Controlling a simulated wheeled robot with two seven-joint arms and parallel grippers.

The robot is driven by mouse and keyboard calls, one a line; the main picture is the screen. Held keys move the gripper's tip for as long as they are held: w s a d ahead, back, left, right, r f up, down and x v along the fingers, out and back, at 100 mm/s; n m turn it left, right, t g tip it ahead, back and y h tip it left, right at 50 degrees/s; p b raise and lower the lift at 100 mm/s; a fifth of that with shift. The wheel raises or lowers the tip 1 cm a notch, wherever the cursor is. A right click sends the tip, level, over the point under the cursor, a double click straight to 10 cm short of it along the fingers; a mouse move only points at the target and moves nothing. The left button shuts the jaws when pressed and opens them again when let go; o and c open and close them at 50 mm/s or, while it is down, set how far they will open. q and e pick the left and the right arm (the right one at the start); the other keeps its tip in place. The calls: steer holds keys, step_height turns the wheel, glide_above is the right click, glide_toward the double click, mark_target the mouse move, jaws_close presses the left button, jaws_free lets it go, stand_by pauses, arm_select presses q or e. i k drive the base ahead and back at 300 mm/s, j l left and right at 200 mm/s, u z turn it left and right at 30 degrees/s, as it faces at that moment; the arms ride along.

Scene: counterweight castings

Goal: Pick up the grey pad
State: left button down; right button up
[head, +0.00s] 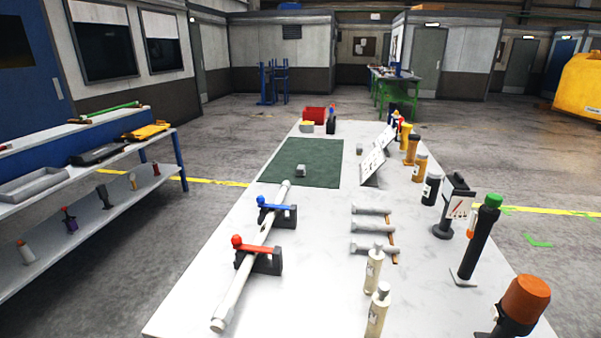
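A small grey block-like thing (301,171) sits on the dark green mat (285,160) toward the far half of the long white table. It is the likeliest grey pad, but it is too small to tell for sure. A smaller grey piece (360,149) lies on the table just right of the mat. Neither of my grippers shows in the head view.
A long pale bar (235,290) rests in two dark holders with red and blue knobs on the white table (320,290). Several hammers (371,209), cream bottles (373,270) and a green-topped black cylinder (480,238) stand or lie rightward. A shelf (80,225) is left.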

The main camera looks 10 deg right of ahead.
mark_target(302, 172)
steer(key=i+j+u, duration=0.25)
steer(key=j, duration=0.35)
steer(key=i+j+u, duration=0.25)
steer(key=j, duration=0.3)
steer(key=i+j+u, duration=0.3)
steer(key=j, duration=0.2)
steer(key=i+j+u, duration=0.25)
steer(key=i+j+z, duration=0.1)
steer(key=i+z, duration=0.3)
steer(key=i+j+z, duration=0.2)
steer(key=i+z, duration=0.2)
steer(key=i+j+z, duration=0.4)
steer(key=i+z, duration=0.45)
steer(key=i+j+z, duration=0.1)
steer(key=i+z, duration=0.15)
steer(key=z, duration=0.15)
steer(key=i+j+z, duration=0.25)
steer(key=z, duration=0.2)
steer(key=i+j+z, duration=0.4)
steer(key=k+l, duration=0.05)
